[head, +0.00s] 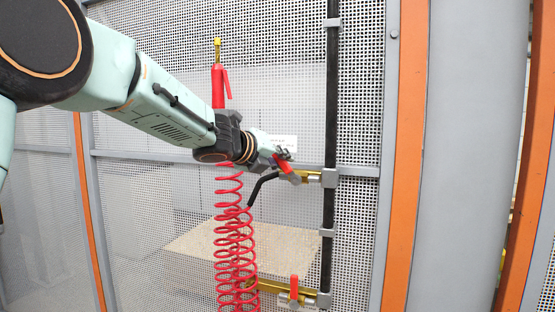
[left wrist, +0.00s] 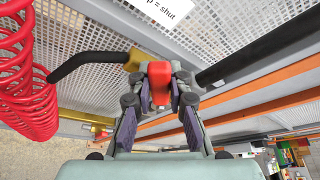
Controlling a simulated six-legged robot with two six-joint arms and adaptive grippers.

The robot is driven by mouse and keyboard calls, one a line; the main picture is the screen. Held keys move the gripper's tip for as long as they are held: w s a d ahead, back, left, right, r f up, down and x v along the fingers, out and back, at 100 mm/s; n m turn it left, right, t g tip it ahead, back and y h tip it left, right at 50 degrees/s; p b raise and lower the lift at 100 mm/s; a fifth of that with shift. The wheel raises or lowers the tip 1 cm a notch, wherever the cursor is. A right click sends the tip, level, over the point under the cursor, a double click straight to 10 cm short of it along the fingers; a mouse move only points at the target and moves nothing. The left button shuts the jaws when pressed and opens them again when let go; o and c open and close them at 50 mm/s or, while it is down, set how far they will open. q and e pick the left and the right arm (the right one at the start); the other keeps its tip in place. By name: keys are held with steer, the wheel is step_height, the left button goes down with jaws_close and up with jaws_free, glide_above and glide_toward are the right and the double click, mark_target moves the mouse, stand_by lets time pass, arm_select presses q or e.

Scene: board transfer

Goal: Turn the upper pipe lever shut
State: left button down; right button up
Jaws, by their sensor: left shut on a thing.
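The upper pipe lever (head: 283,164) is red and sits on a brass valve (head: 313,178) on the vertical black pipe. In the head view it is partly hidden by my left gripper (head: 289,172), and its exact angle is hard to tell. In the left wrist view the red lever (left wrist: 160,82) lies between the two fingers of my left gripper (left wrist: 159,100), which is shut on it. A white label (left wrist: 168,10) ending in "= shut" shows above it. My right gripper is not in view.
A lower red lever (head: 294,286) stands upright on a second brass valve. A red coiled hose (head: 233,240) hangs left of the valves, below a red spray handle (head: 219,86). A bent black hose (head: 261,187) leaves the upper valve. Perforated panels stand behind the black pipe (head: 332,110).

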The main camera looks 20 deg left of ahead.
arm_select(q)
steer(key=d+r+m+y+p, duration=0.1)
steer(key=m, duration=0.1)
steer(key=shift+d+r+m+y, duration=0.1)
steer(key=shift+d+m+y, duration=0.2)
steer(key=shift+d+y, duration=0.1)
steer(key=shift+s+d+r+m+g+y+p, duration=0.1)
steer(key=shift+d+m+g+y+p, duration=0.35)
steer(key=shift+d+m+y, duration=0.8)
steer(key=shift+a+m+h, duration=0.15)
steer(key=shift+m+h, duration=0.1)
steer(key=c, duration=1.2)
jaws_free()
steer(key=shift+s+r+t, duration=0.1)
steer(key=shift+t, duration=0.15)
